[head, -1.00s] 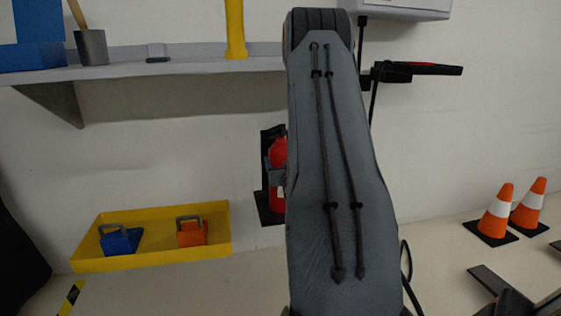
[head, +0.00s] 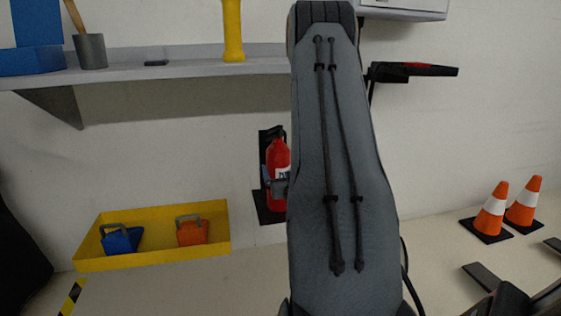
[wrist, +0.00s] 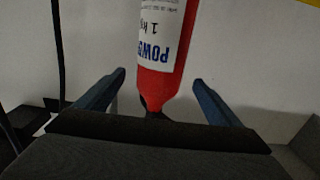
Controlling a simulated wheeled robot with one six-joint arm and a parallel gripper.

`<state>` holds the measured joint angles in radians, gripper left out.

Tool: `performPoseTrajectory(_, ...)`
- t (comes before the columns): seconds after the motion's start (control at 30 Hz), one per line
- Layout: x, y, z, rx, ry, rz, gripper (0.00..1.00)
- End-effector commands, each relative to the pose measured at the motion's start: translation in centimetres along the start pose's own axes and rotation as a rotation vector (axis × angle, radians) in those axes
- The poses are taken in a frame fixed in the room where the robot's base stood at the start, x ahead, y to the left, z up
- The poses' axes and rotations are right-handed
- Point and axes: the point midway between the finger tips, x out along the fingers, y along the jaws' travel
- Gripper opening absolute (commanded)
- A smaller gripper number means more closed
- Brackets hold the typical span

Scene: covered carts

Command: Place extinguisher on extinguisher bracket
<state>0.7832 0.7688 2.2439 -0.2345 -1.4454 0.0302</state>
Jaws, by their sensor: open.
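The red extinguisher (head: 278,160) stands upright against the black wall bracket (head: 266,205), over its lower plate. The arm hides its right side, and I cannot tell whether its bottom rests fully on the plate. In the wrist view the extinguisher (wrist: 165,65), with its white label, lies between the two blue fingers. My gripper (head: 272,183) is at the extinguisher's lower half in the head view, mostly hidden by my arm. In the wrist view my gripper (wrist: 159,78) is open, with a visible gap between each finger and the extinguisher.
A grey shelf (head: 190,67) with a yellow item (head: 232,30) and a grey cup (head: 90,51) is at upper left. A yellow tray (head: 150,258) holds blue and orange items below it. Orange cones (head: 490,212) stand at right. A black wall arm (head: 415,71) juts out at upper right.

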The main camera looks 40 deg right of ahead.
Motion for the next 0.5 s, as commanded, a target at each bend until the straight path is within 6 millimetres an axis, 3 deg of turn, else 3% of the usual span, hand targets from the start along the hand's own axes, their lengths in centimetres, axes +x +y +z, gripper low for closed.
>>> performPoseTrajectory(0.2, -3.5, 0.0, 0.0, 0.000, -0.002, 0.000, 0.88)
performPoseTrajectory(0.5, -4.6, 0.0, 0.0, 0.000, 0.000, -0.001, 0.88)
